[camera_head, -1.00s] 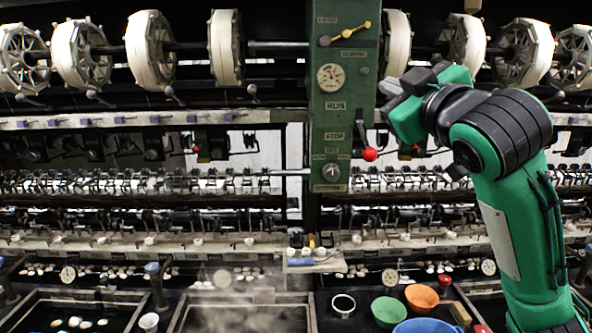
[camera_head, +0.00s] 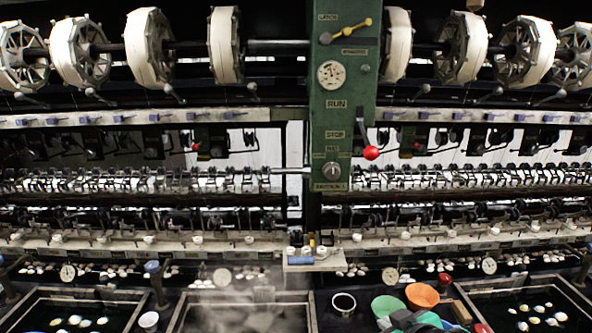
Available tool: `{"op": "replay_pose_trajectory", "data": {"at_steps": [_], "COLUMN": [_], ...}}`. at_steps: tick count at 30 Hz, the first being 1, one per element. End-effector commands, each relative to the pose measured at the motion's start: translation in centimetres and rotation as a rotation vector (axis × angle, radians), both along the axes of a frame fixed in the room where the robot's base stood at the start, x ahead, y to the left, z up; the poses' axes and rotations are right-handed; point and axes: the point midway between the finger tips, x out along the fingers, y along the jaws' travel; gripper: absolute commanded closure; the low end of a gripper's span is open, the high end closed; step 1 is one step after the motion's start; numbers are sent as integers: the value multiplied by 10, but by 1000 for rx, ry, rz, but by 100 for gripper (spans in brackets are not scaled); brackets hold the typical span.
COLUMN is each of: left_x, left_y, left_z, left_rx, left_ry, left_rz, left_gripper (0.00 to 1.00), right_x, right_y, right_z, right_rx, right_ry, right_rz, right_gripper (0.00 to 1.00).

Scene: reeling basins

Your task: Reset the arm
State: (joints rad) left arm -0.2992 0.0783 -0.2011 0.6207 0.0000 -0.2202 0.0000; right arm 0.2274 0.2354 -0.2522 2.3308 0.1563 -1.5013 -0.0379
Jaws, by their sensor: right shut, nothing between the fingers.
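My right gripper (camera_head: 408,321) shows only in part at the bottom edge, right of centre, as a small green and black shape. It is shut with nothing in it. It lies low in front of the bowls and covers part of the blue bowl (camera_head: 431,319). The rest of my right arm is below the picture. My left gripper is not in view.
A green control post (camera_head: 345,95) with a red-knobbed lever (camera_head: 371,152) stands mid-picture before the reels. A green bowl (camera_head: 386,305), an orange bowl (camera_head: 422,296) and a dark cup (camera_head: 343,303) stand at the front. Basins with cocoons (camera_head: 538,315) lie at both sides.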

Motion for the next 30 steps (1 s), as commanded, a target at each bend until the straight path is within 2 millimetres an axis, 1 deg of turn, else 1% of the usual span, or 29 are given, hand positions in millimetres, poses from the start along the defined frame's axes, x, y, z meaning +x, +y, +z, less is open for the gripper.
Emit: {"op": "replay_pose_trajectory", "data": {"at_steps": [1,3,5,6,8,9,11,12,15,18,21,28,29,30], "left_x": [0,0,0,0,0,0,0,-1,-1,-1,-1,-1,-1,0], "left_y": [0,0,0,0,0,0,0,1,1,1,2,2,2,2], "left_z": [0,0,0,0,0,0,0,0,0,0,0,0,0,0], "left_rx": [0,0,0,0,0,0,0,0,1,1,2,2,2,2], "left_ry": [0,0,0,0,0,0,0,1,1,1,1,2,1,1], "left_rz": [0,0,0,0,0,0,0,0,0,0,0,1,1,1], "left_gripper": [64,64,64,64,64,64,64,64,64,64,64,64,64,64], "right_x": [-14,-33,-49,-62,-81,-94,-114,-128,-163,-193,-220,-274,-271,-265], "right_y": [-2,-6,-9,-11,-15,-17,-21,-23,-29,-35,-39,-48,-48,-47], "right_z": [-22,-49,-70,-84,-104,-116,-134,-145,-169,-187,-200,-220,-228,-240], "right_rx": [7,14,19,22,25,26,27,27,25,22,16,3,1,0], "right_ry": [49,108,160,194,245,279,331,366,447,514,572,684,688,689], "right_rz": [-12,-33,-52,-64,-82,-96,-116,-128,-162,-189,-213,-262,-262,-261], "right_gripper": [100,100,100,100,100,100,100,100,100,100,100,100,100,100]}}
